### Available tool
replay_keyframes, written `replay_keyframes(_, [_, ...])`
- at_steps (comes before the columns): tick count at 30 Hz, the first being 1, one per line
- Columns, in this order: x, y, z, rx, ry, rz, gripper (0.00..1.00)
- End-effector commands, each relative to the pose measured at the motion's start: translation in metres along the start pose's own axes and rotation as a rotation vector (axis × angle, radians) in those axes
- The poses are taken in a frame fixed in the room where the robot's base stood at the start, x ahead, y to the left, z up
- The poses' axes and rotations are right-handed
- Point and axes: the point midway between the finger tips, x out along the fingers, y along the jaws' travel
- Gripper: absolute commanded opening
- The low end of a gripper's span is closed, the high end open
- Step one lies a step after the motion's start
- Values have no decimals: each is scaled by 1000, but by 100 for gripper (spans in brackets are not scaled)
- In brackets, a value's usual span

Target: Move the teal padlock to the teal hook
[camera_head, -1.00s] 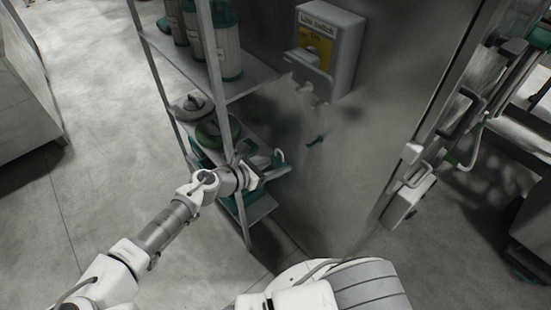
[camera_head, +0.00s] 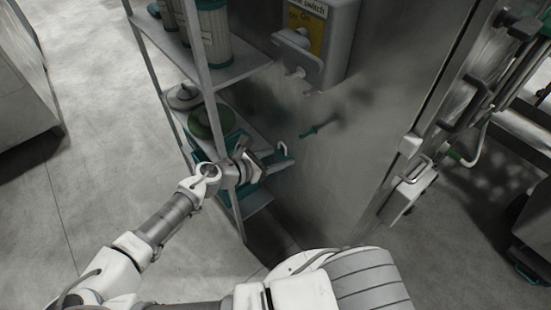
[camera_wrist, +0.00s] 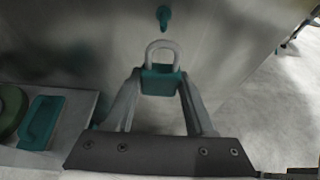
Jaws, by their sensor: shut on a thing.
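The teal padlock (camera_wrist: 160,80) is between my gripper's (camera_wrist: 158,84) fingertips in the wrist view. Its pale metal shackle points toward the wall. My gripper is shut on the padlock's body. The teal hook (camera_wrist: 163,17) sticks out of the grey wall just beyond the shackle in the wrist view, with a visible gap between them. In the head view the teal hook (camera_head: 308,132) is on the panel, up and to the right of my gripper (camera_head: 270,163). The padlock (camera_head: 283,161) shows only small there.
A shelf rack (camera_head: 235,75) with canisters and a green round item (camera_head: 210,121) stands left of the wall panel. A switch box (camera_head: 318,40) is mounted above the hook. A teal item (camera_wrist: 42,122) lies on the shelf in the wrist view.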

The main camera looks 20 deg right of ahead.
Motion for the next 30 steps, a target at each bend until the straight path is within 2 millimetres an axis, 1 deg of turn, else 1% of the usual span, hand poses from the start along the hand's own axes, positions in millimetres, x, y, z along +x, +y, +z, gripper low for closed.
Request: replay_keyframes(30, [58, 0, 23, 1, 0, 0, 0])
